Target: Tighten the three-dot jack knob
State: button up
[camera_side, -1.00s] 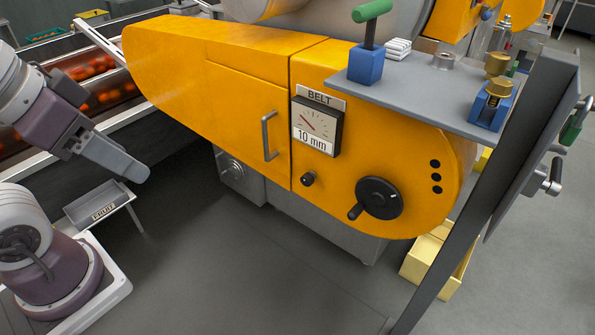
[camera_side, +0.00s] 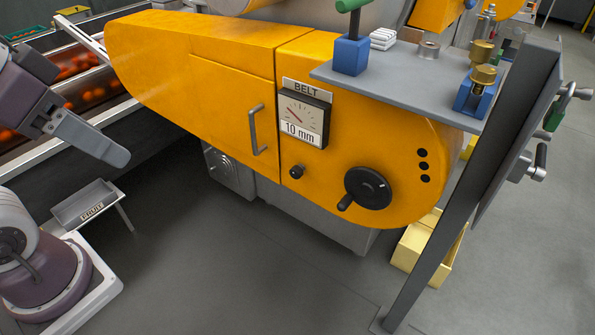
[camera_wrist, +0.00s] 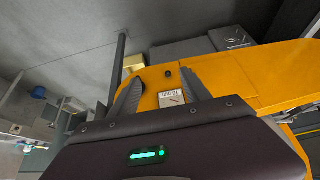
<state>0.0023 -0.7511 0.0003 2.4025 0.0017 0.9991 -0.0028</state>
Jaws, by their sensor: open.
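A black hand wheel with a crank handle (camera_side: 368,188) sits low on the right of the yellow machine cover. Three black dots (camera_side: 424,165) in a column mark the cover just right of it, so I take it as the three-dot jack knob. My gripper (camera_side: 118,155) is at the left in the side view, well apart from the wheel. In the wrist view my gripper (camera_wrist: 162,80) is open and empty, with the yellow cover beyond its fingers. I cannot make out the crank wheel there; the left finger may hide it.
A belt gauge (camera_side: 302,117) reads 10 mm, above a small black knob (camera_side: 297,172). A door handle (camera_side: 257,130) stands out from the cover. A grey shelf (camera_side: 400,85) overhangs at upper right, beside a dark post (camera_side: 440,220). A small tray (camera_side: 85,204) stands below my gripper. Floor in front is clear.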

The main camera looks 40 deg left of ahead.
aim_at(294, 175)
jog(key=w+r+n+t, duration=0.15)
jog(key=w+t, duration=1.05)
jog(key=w, duration=2.2)
notch_tip(294, 175, down, 39)
jog(key=shift+m, duration=0.35)
jog(key=w, duration=0.6)
jog(key=shift+w+a+f, duration=0.3)
jog(key=shift+w+f, duration=0.05)
jog(key=shift+w, duration=0.35)
grip_shut()
